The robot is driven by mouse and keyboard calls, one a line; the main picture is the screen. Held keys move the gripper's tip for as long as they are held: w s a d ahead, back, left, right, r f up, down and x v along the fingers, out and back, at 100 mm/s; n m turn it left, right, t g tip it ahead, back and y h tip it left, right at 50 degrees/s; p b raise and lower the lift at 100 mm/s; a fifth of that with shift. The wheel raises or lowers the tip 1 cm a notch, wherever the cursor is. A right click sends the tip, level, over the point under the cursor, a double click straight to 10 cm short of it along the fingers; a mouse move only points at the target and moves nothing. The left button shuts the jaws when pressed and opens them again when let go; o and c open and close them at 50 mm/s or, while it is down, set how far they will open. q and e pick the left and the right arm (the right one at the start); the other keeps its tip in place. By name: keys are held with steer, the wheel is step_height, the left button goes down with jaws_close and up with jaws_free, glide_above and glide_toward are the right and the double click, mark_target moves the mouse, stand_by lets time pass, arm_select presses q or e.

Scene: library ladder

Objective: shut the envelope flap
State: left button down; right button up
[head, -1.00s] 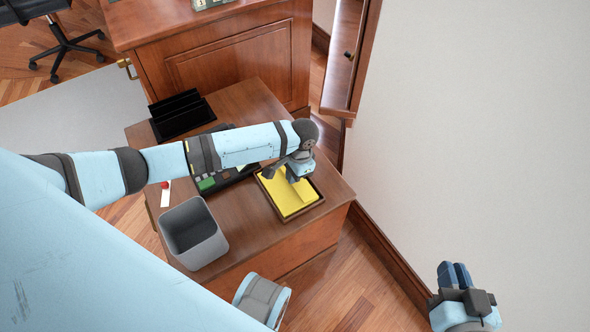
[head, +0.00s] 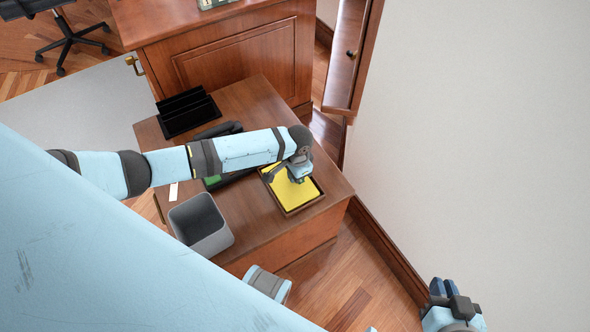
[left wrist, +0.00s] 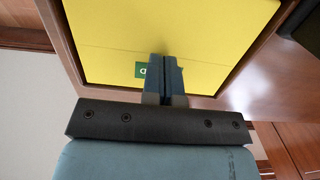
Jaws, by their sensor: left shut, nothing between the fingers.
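The yellow envelope (head: 301,195) lies in a shallow brown tray (head: 290,213) on the wooden desk. It fills the left wrist view (left wrist: 200,35), where a thin seam crosses it and the flap looks flat. My left gripper (left wrist: 165,65) is shut and empty, its tips over the seam, at or just above the paper; contact cannot be told. The fingers partly cover a small green label (left wrist: 142,69). In the head view my left wrist hides part of the envelope. My right gripper (head: 442,288) is at the lower right, away from the desk; its finger gap is unclear.
A grey bin (head: 200,224) stands at the desk's front left. A black file holder (head: 186,112) stands at the back left, and a dark device lies partly under my left arm. A wall (head: 470,130) rises to the right.

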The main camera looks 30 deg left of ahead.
arm_select(q)
steer(key=shift+s+a+f, duration=0.15)
steer(key=shift+s+f, duration=0.3)
steer(key=shift+f, duration=0.05)
steer(key=shift+r+p, duration=0.2)
steer(key=shift+p, duration=0.1)
steer(key=shift+w+r+p, duration=0.15)
steer(key=shift+r+p, duration=0.5)
steer(key=shift+p, duration=0.25)
